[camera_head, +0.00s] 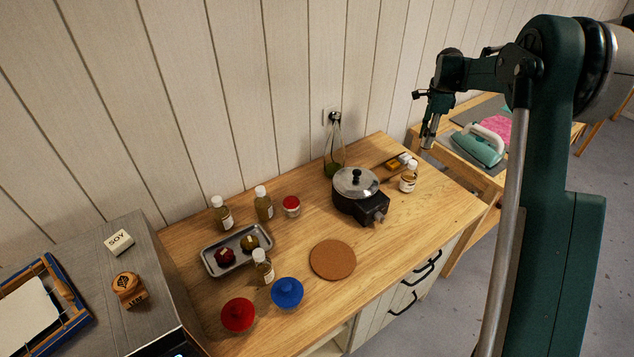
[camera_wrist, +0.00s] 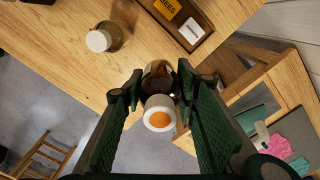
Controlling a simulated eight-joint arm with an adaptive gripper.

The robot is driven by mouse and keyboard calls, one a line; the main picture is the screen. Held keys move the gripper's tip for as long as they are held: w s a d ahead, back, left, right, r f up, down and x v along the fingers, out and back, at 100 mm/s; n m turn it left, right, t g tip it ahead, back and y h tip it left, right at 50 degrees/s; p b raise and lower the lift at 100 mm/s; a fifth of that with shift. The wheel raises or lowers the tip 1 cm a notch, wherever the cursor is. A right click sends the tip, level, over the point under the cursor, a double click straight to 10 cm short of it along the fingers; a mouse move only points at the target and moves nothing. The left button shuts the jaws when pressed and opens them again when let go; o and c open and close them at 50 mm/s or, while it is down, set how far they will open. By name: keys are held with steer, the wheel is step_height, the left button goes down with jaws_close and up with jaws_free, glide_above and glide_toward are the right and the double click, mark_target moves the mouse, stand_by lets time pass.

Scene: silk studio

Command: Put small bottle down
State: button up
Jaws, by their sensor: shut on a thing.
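My gripper (camera_wrist: 158,82) is shut on a small bottle (camera_wrist: 160,112) with a white cap and an orange round top. Amber glass of its body shows between the fingers; its lower part is hard to see. The held bottle is over the table's right edge in the wrist view. In the head view my gripper (camera_head: 428,138) hangs above and right of the wooden table (camera_head: 440,210), and the held bottle is not clearly visible. Another bottle with a white cap (camera_head: 408,178) stands on the table below; it also shows in the wrist view (camera_wrist: 106,38).
A dark tray (camera_head: 385,168) lies behind the standing bottle. A lidded pot on a burner (camera_head: 356,190) is left of it. Several bottles, a metal tray (camera_head: 222,270), a cork mat (camera_head: 332,260) and coloured lids stand farther left. The table's right front is clear.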

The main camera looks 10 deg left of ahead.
step_height(320, 180, up, 21)
steer(key=s+a, duration=0.4)
steer(key=a, duration=1)
steer(key=s+a, duration=0.4)
steer(key=a, duration=1)
steer(key=s+a, duration=0.4)
steer(key=a, duration=1)
step_height(320, 180, down, 18)
steer(key=shift+s+a+r+n, duration=0.15)
steer(key=shift+s+r+n, duration=0.15)
steer(key=shift+n, duration=0.1)
steer(key=shift+f, duration=0.2)
step_height(320, 180, down, 13)
steer(key=shift+f, duration=0.1)
steer(key=shift+f, duration=2.25)
